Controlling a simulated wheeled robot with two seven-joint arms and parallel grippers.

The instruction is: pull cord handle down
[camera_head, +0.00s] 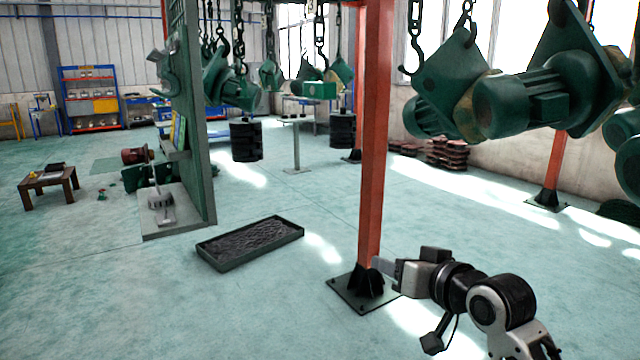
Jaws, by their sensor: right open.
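I cannot make out a pull cord handle for certain in the head view. Several chains with hooks hang from above, such as the chain hook (414,45) at the upper right and another chain hook (239,45) at the upper left. My right gripper (384,268) is at the lower right, pointing left, beside the foot of the red post. Its jaws are open, with nothing seen between them. My left gripper is not in view.
A red post (374,130) on a dark base plate stands in the middle. Large green hoist motors (530,100) hang at the upper right. A black tray (250,262) lies on the floor beside a green panel (190,110). The left foreground floor is clear.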

